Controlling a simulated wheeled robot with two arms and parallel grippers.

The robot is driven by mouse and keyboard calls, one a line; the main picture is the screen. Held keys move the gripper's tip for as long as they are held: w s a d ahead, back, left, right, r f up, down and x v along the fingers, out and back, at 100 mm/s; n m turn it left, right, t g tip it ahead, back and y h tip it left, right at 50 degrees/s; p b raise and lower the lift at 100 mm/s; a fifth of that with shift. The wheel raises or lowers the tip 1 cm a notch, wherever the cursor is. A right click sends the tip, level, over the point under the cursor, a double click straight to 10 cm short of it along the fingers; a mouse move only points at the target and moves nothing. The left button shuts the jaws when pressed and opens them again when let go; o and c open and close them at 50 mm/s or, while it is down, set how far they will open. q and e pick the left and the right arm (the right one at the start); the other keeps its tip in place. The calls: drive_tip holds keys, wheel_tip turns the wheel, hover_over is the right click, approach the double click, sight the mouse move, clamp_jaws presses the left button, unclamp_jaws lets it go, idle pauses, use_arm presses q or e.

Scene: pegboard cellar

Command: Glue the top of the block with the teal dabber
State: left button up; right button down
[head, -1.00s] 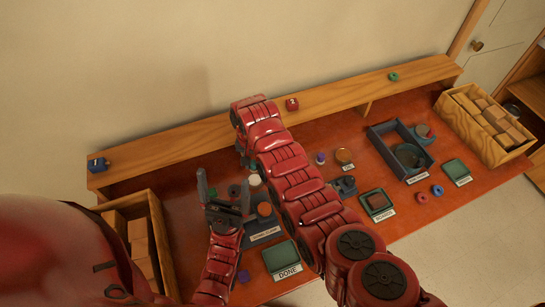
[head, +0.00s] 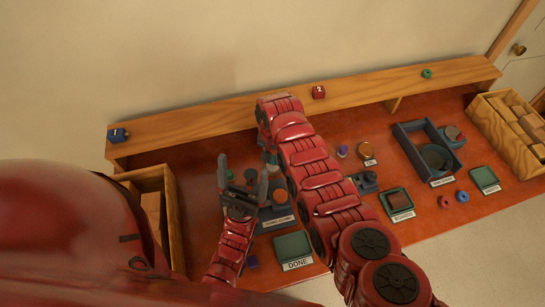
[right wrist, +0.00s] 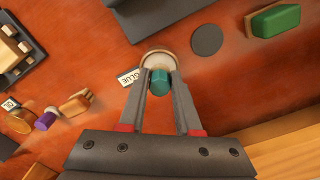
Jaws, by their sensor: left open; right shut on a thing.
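My right gripper (right wrist: 159,86) is shut on the teal dabber (right wrist: 159,83), over the round glue pot (right wrist: 158,57) with its "GLUE" label beside it. Whether the dabber's tip touches the glue is hidden. In the head view my right arm covers most of that gripper. A brown block (head: 279,197) appears on a dark labelled stand (head: 275,220), partly behind my left gripper; its top is too small to judge. My left gripper (head: 240,175) is open and empty, fingers up, beside the stand.
A green "DONE" pad (head: 292,244) lies in front of the stand. A crate (head: 150,178) stands at left and a crate of blocks (head: 488,122) at right. A blue tray (head: 407,150), a purple-topped dabber (head: 342,151) and several pads lie right of my arm. A shelf runs behind.

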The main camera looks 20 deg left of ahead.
sight(273, 158)
drive_tip(key=shift+f+b, duration=0.45)
drive_tip(key=shift+f, duration=0.05)
idle(0.8)
drive_tip(key=shift+s+f, duration=0.1)
idle(1.1)
drive_tip(key=shift+r+p, duration=0.75)
drive_tip(key=shift+r, duration=0.7)
wheel_tip(273, 158, up, 2)
drive_tip(key=shift+r+p, duration=0.1)
drive_tip(key=shift+p, duration=0.35)
drive_tip(key=shift+r, duration=0.7)
drive_tip(key=shift+r+p, duration=0.3)
drive_tip(key=shift+r, duration=0.05)
